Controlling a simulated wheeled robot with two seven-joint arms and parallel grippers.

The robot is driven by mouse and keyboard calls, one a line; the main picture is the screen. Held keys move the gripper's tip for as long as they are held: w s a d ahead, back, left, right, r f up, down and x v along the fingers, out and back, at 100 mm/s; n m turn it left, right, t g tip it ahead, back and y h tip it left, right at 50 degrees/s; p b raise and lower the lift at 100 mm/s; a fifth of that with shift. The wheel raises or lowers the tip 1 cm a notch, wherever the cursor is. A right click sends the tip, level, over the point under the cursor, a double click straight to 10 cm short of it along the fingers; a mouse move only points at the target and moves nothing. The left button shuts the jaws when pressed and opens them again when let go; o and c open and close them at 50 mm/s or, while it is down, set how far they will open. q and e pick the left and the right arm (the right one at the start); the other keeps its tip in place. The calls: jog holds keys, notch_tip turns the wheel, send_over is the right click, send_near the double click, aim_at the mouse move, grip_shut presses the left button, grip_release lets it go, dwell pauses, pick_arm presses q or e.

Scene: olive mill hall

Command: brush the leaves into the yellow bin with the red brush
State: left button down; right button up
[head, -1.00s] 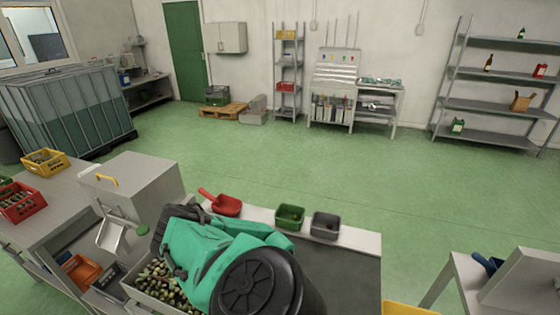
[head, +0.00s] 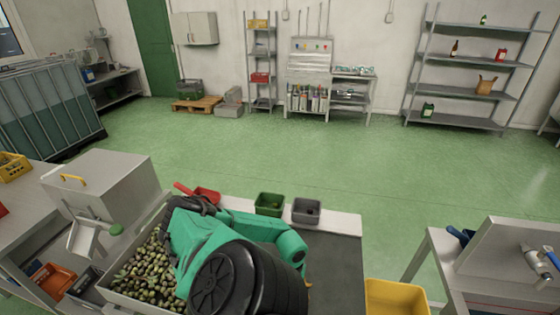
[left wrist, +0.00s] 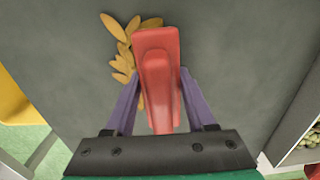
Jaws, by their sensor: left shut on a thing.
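My left gripper (left wrist: 157,90) has purple fingers and is shut on the red brush (left wrist: 156,42), seen from above over a dark grey surface. Several orange-yellow leaves (left wrist: 118,58) lie at the brush's left side and just under it. In the head view a small bit of leaf (head: 308,284) shows beside my arm, which hides the brush and the gripper. The yellow bin (head: 397,299) stands at the right end of the dark work surface (head: 334,270). Its edge also shows at the left of the left wrist view (left wrist: 12,103). My right gripper is not in view.
An olive-filled tray (head: 145,272) lies left of my arm. A red scoop (head: 206,195), a green tub (head: 269,203) and a grey tub (head: 306,211) line the back edge. A metal bench (head: 499,262) stands right, beyond a floor gap.

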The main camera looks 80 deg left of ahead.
pick_arm(q)
jog(key=w+d+b, duration=0.2)
jog(key=w+b, duration=0.3)
jog(key=w+d+b, duration=0.3)
jog(key=w+b, duration=0.2)
jog(key=w+d+b, duration=0.3)
jog(key=w+b, duration=0.2)
jog(key=shift+w+f, duration=0.15)
jog(key=shift+w, duration=0.15)
jog(key=w, duration=0.1)
jog(key=w+d, duration=0.1)
jog(key=w, duration=0.1)
jog(key=w+d, duration=0.1)
jog(key=w, duration=0.1)
jog(key=shift+d+r+b, duration=0.25)
jog(key=shift+r+b, duration=0.1)
jog(key=shift+b, duration=0.05)
jog(key=r+p, duration=0.1)
jog(key=r, duration=0.1)
jog(key=s+r+p, duration=0.1)
jog(key=r, duration=0.1)
jog(key=shift+a+p, duration=0.25)
jog(key=shift+p, duration=0.1)
jog(key=shift+s+r+p, duration=0.1)
jog(key=shift+r+p, duration=0.25)
jog(key=shift+r, duration=0.3)
